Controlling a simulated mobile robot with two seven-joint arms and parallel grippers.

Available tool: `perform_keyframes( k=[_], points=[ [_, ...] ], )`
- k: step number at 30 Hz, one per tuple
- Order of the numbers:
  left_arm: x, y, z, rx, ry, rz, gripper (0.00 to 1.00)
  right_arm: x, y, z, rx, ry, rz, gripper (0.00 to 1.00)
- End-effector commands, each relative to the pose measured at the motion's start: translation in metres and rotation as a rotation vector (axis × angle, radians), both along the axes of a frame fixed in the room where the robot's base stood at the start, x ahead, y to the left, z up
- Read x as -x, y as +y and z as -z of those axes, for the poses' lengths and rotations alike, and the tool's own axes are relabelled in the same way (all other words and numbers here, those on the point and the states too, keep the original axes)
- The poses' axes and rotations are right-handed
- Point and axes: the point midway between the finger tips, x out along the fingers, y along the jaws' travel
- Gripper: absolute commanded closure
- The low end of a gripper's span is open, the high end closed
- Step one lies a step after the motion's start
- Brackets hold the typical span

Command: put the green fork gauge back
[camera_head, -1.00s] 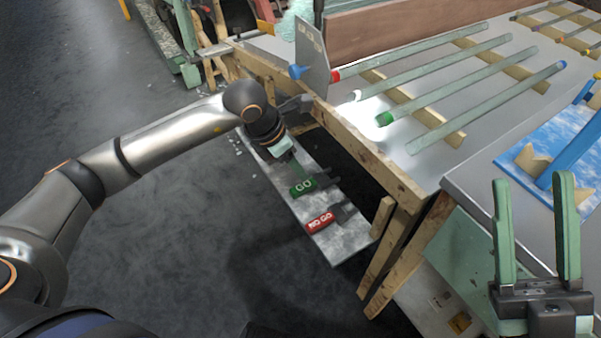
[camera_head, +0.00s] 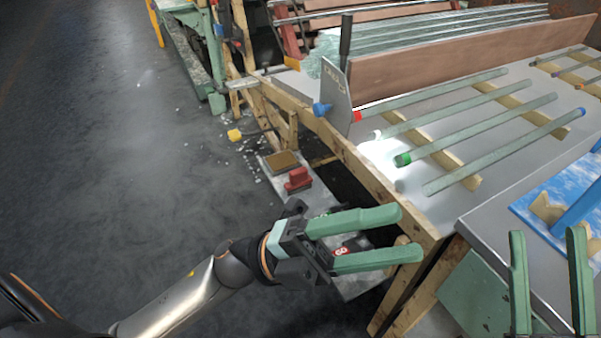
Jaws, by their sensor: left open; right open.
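My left gripper (camera_head: 412,232) is open, its green fingers pointing right above the low shelf (camera_head: 355,288) beside the bench. No object shows between the fingers. The green fork gauge cannot be made out now; the gripper covers part of the shelf and may hide it. A small piece of the red NO GO gauge (camera_head: 342,251) shows between the fingers, behind them. My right gripper (camera_head: 546,235) is open and empty at the lower right, in front of the grey table.
A red block (camera_head: 298,179) and a brown pad (camera_head: 283,160) sit at the shelf's far end. The bench's wooden edge (camera_head: 350,155) runs close beyond my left gripper. Glass tubes (camera_head: 480,128) lie on wooden strips; a grey upright plate (camera_head: 337,88) stands at the bench edge.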

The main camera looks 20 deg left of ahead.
Motion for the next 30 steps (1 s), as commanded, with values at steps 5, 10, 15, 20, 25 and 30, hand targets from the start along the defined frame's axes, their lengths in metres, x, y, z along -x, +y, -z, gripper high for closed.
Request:
perform_keyframes(
  k=[5, 10, 15, 20, 25, 30],
  points=[
    [-0.019, 0.065, -0.019, 0.345, 0.363, -0.119, 0.41, 0.0, 0.0, -0.001, 0.001, -0.003, -0.002, 0.5],
    [-0.028, 0.099, -0.014, 0.493, 0.542, -0.171, 0.41, 0.001, 0.001, -0.001, 0.002, -0.004, -0.003, 0.5],
    [-0.03, 0.105, -0.012, 0.523, 0.579, -0.179, 0.41, 0.001, 0.001, -0.001, 0.002, -0.004, -0.003, 0.5],
    [-0.03, 0.105, -0.013, 0.522, 0.577, -0.177, 0.41, 0.001, 0.001, -0.001, 0.001, -0.003, -0.003, 0.5],
    [-0.03, 0.104, -0.013, 0.521, 0.576, -0.176, 0.41, 0.001, 0.001, -0.001, 0.001, -0.003, -0.003, 0.5],
    [-0.03, 0.104, -0.013, 0.521, 0.575, -0.176, 0.41, 0.001, 0.001, -0.001, 0.002, -0.003, -0.004, 0.5]
  ],
)
